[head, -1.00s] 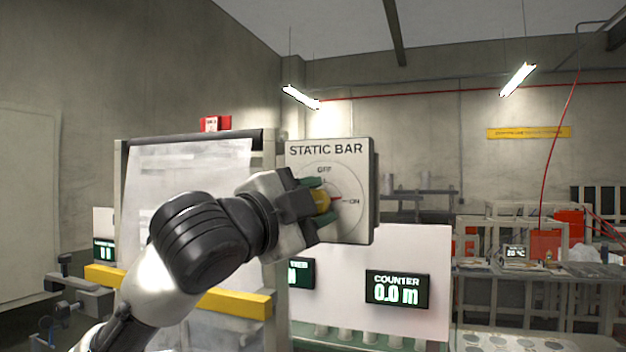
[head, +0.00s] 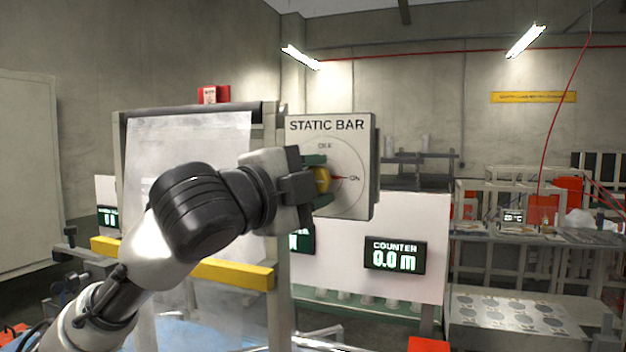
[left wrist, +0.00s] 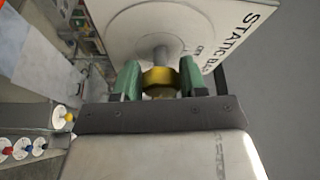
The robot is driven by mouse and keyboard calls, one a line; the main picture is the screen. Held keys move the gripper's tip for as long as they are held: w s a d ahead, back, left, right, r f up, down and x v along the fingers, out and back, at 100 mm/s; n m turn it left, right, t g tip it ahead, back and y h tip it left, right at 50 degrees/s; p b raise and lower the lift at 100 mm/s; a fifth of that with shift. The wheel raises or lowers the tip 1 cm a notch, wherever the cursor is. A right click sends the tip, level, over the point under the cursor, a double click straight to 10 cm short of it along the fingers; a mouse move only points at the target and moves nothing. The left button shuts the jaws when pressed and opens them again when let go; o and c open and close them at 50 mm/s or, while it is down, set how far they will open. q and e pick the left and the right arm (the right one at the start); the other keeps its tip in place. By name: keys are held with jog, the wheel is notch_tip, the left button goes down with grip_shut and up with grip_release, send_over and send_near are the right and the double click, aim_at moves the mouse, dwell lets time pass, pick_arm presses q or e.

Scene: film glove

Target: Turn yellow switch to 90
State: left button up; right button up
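The white STATIC BAR panel (head: 350,205) faces me in the middle of the head view, with a round OFF/ON dial. The gripper hides part of the dial's left side. My right gripper is not in view.
A COUNTER display (head: 395,254) reading 0.0 m hangs below the panel. A frame with a pale sheet (head: 190,140) and a yellow bar (head: 232,274) stand at the left, behind my arm. A workbench (head: 545,240) with equipment stands at the right.

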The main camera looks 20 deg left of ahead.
pick_arm(q)
jog(key=o, duration=0.4)
jog(key=shift+c, duration=0.2)
jog(key=shift+s+a+f, duration=0.1)
jog(key=shift+s+a, duration=0.05)
jog(key=shift+s, duration=0.15)
jog(key=b+v, duration=0.3)
jog(key=v, duration=0.7)
jog(key=shift+b, duration=0.4)
jog(key=shift+s, duration=0.1)
